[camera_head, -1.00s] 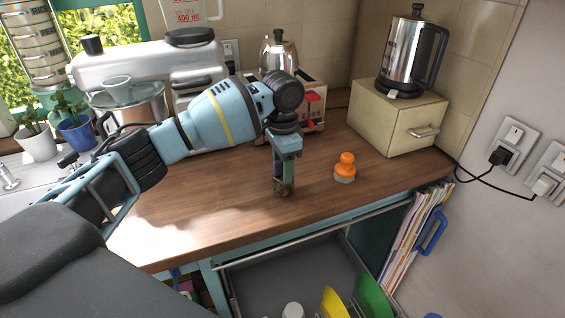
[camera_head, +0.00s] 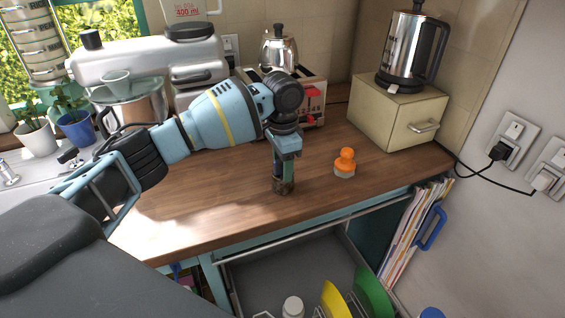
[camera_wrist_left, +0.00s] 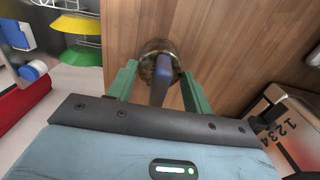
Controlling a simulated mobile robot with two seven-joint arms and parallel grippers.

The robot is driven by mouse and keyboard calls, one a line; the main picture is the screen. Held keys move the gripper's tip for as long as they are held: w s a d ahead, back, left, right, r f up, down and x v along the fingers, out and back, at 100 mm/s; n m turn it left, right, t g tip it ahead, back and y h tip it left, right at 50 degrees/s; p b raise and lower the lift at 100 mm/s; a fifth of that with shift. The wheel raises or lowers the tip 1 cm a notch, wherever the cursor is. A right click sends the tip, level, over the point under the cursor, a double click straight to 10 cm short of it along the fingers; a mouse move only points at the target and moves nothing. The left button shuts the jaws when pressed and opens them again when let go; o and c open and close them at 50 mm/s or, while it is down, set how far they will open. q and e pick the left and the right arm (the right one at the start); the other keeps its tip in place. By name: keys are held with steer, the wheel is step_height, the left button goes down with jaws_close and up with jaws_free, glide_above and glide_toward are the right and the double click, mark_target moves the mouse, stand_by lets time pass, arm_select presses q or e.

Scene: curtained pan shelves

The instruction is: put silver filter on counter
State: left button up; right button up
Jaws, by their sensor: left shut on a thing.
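My left gripper (camera_head: 283,172) is over the wooden counter (camera_head: 210,190), left of the orange-topped object. It is shut on a small round metal piece with a dark bluish handle, which I take to be the silver filter (camera_head: 284,187). In the left wrist view the filter (camera_wrist_left: 158,49) shows between the green fingers of the gripper (camera_wrist_left: 157,82), with the wood surface around it. Its lower end is at or very near the counter top; I cannot tell whether it touches. My right gripper is not in view.
An orange-topped object (camera_head: 345,163) stands right of the gripper. Behind are a toaster (camera_head: 312,105), a kettle (camera_head: 279,50) and a cream box (camera_head: 397,112) bearing an electric kettle (camera_head: 411,50). An open drawer (camera_head: 255,275) with dishes lies below the front edge. The counter's left front is clear.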

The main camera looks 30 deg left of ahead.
arm_select(q)
steer(key=o, duration=1.4)
steer(key=shift+r, duration=3.9)
jaws_close()
step_height(320, 180, up, 12)
steer(key=shift+f, duration=0.1)
